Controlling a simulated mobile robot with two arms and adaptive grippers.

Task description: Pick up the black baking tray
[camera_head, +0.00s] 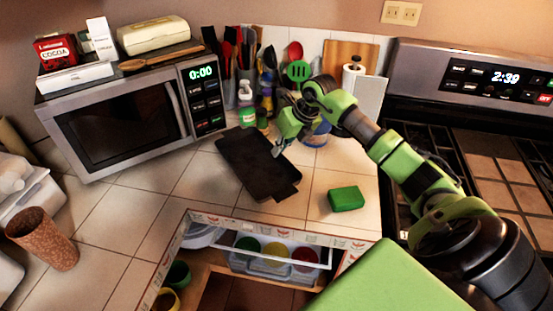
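The black baking tray (250,160) lies flat on the tiled counter, to the right of the microwave. Its long side runs from upper left to lower right, with a narrower end toward the lower right. My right gripper (279,150) reaches in from the right, with its fingertips at the tray's right edge. I cannot tell whether the fingertips touch the tray or how far apart they are. My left gripper is not in view.
A green sponge (346,198) lies right of the tray. The microwave (125,112) stands on the left, and utensils and bottles (247,115) stand behind the tray. An open drawer (275,241) with coloured bowls is in front. The stove (500,165) is on the right.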

